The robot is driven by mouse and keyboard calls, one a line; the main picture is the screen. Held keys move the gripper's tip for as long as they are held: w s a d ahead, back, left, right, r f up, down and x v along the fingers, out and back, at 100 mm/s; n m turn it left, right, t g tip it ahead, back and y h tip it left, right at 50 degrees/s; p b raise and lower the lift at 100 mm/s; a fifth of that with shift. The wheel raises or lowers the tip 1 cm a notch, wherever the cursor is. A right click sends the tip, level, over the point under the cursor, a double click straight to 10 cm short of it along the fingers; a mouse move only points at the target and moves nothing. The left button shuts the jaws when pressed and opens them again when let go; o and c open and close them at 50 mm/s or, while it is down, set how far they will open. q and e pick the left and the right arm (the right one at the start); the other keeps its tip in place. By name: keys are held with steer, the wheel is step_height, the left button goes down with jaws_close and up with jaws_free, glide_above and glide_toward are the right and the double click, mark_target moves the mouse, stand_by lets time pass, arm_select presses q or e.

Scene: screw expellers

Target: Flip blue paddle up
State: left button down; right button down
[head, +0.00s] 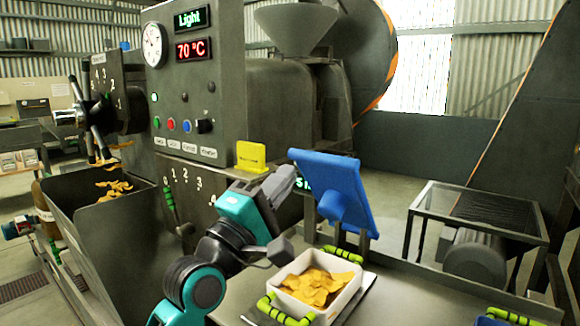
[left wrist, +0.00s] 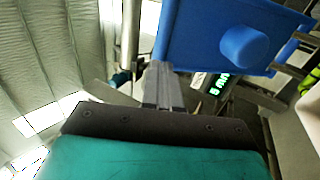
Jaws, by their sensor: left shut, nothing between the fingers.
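The blue paddle (head: 335,190) is a flat tilted panel in the middle of the head view, right of the machine's control box. In the left wrist view the paddle (left wrist: 185,40) fills the upper right, with a round blue knob on its face. My left gripper (head: 284,178) is shut and empty, its fingertips close to the paddle's left edge. In the left wrist view the gripper's shut fingers (left wrist: 160,80) point at the paddle's lower left corner; I cannot tell if they touch. My right gripper is not in view.
A white tray (head: 348,297) of yellow chips with green handles sits below the paddle. A yellow tag (head: 251,157) stands on the machine to the left. A metal frame (head: 480,215) with a motor stands at the right. A hopper bin (head: 100,215) is at the left.

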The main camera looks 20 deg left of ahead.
arm_select(q)
steer(key=shift+x, duration=1.25)
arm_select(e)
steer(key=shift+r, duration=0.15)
arm_select(q)
steer(key=shift+r, duration=0.1)
